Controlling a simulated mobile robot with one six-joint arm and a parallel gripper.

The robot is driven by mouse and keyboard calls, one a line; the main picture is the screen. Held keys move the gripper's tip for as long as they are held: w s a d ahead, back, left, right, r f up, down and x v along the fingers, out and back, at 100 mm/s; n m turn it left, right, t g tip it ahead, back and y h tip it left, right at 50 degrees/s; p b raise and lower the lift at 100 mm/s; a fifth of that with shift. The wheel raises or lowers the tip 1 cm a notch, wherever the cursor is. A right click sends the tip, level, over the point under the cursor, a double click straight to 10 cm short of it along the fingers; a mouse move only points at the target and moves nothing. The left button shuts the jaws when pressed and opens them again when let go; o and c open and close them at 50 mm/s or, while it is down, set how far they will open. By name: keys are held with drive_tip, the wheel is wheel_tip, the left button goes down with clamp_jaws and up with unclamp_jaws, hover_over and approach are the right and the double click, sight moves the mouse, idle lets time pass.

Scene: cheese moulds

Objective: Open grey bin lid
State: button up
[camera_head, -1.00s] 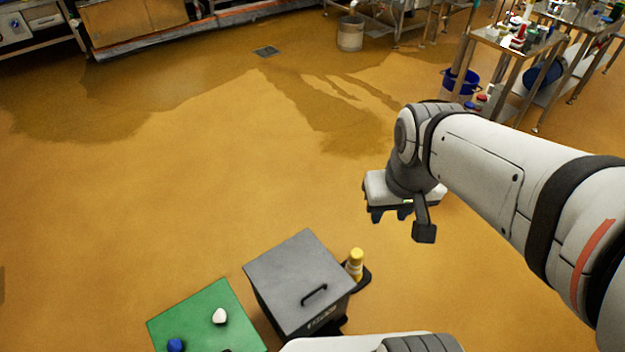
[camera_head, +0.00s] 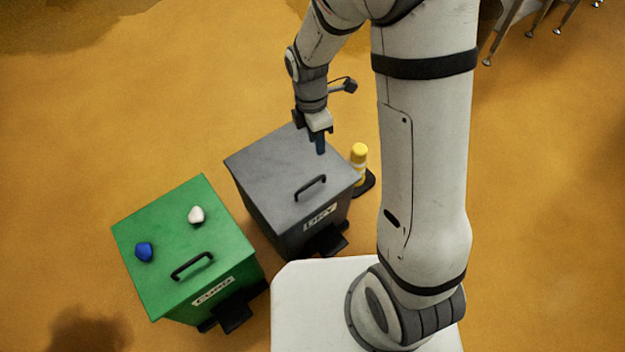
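The grey bin (camera_head: 262,208) stands in the middle of the view. Its flat grey lid (camera_head: 268,170) is shut. A black handle (camera_head: 311,188) sits near the lid's front edge, above a white label on the bin's front. A black pedal (camera_head: 328,241) sticks out at the bin's foot. My gripper (camera_head: 320,148) points down over the back right part of the lid, behind the handle and apart from it. I cannot tell whether its tip touches the lid, or how far apart its fingers are.
A green bin (camera_head: 150,275) with a shut lid stands to the left, with a white lump (camera_head: 196,215) and a blue lump (camera_head: 144,252) on top. A yellow post (camera_head: 359,160) on a black base stands close right of the grey bin. Floor behind is clear.

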wheel_tip(320, 180, down, 8)
drive_tip(key=a+n+b, duration=0.2)
drive_tip(key=n+b, duration=0.1)
drive_tip(key=b, duration=0.3)
hover_over(312, 187)
wheel_tip(312, 187, down, 7)
drive_tip(key=shift+f, duration=0.1)
drive_tip(key=shift+c, duration=0.5)
drive_tip(key=shift+w, duration=0.1)
clamp_jaws()
